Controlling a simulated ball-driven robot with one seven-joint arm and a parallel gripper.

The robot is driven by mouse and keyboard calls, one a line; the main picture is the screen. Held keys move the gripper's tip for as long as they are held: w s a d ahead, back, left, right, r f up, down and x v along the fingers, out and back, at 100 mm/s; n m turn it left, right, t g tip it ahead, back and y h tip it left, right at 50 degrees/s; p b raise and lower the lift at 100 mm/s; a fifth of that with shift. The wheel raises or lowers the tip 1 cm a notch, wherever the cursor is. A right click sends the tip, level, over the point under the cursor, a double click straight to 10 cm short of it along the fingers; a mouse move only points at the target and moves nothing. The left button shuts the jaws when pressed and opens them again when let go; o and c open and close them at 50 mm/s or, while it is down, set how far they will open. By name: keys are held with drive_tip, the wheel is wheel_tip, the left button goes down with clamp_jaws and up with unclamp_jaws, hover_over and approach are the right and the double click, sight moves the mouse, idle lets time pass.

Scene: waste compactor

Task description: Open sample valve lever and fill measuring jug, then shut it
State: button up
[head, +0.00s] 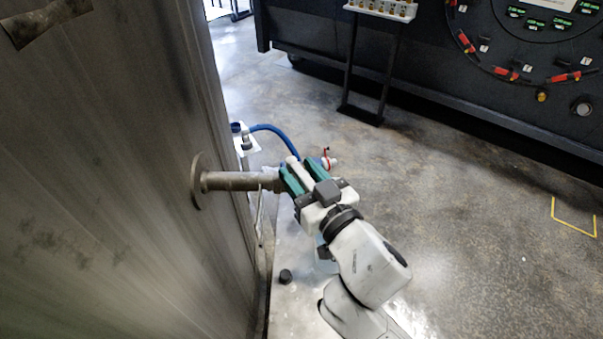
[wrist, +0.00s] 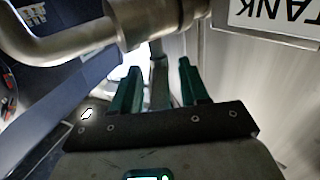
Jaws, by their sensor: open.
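A metal sample pipe (head: 232,181) sticks out from the tank wall on a round flange, and it also crosses the top of the wrist view (wrist: 75,45). My gripper (head: 288,176), with green fingers, is at the pipe's outer end. In the wrist view my gripper (wrist: 158,82) is open, and a narrow grey bar, perhaps the valve lever (wrist: 158,85), shows between its fingers. I cannot tell whether they touch it. A pale, see-through shape, perhaps the measuring jug (head: 324,262), is mostly hidden behind my arm.
The tank wall (head: 110,170) fills the left side. A small black cap-like object (head: 286,276) lies on the pale surface below. A blue hose (head: 277,132) runs behind the gripper. An upside-down TANK sign (wrist: 275,18) is on the metal wall. Open floor (head: 450,230) lies right.

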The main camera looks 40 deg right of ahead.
drive_tip(key=shift+s, duration=0.1)
drive_tip(key=s+a+b, duration=0.2)
drive_tip(key=s+b, duration=0.2)
drive_tip(key=s, duration=0.6)
drive_tip(key=shift+s, duration=0.2)
drive_tip(key=shift+f, duration=0.1)
drive_tip(key=s+d+f+m+g+h, duration=0.1)
drive_tip(key=d+f+g, duration=0.25)
drive_tip(key=f, duration=0.45)
drive_tip(key=s+d+f+g, duration=0.1)
drive_tip(key=d+f+g, duration=0.1)
drive_tip(key=f+g, duration=0.45)
drive_tip(key=s+a+f+n+g+y, duration=0.2)
drive_tip(key=s+f+g, duration=0.4)
drive_tip(key=f, duration=0.8)
drive_tip(key=s+a+y, duration=0.1)
drive_tip(key=s+y, duration=0.1)
drive_tip(key=s, duration=0.1)
drive_tip(key=shift+a+n+g, duration=0.3)
drive_tip(key=shift+a+n, duration=0.1)
drive_tip(key=shift+s, duration=0.1)
idle(3.0)
